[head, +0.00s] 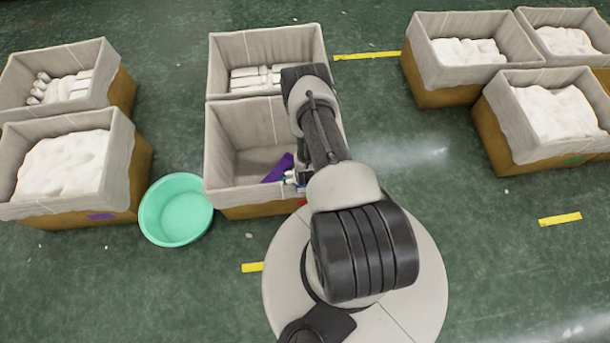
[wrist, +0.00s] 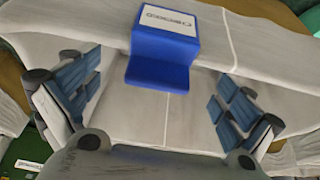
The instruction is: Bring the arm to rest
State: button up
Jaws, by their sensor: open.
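My arm reaches down across the middle of the head view. My gripper (head: 295,178) is partly hidden behind the arm, at the near right side of a fabric-lined crate (head: 228,148). In the wrist view my gripper (wrist: 158,100) is open, its blue-padded fingers wide apart with nothing between the pads. A blue piece with a white printed face (wrist: 165,35) sits over a pale fabric rim just ahead, between the fingers' lines. A purple piece (head: 279,168) shows inside the crate beside my gripper; I cannot tell whether it is the same piece.
A crate with white bundles (head: 267,45) adjoins behind. A turquoise basin (head: 176,210) stands on the floor at left. More crates stand at left (head: 121,165) and at right (head: 490,130). The green floor between the middle and right crates is clear, with yellow strips.

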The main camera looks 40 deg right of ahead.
jog(key=v, duration=0.9)
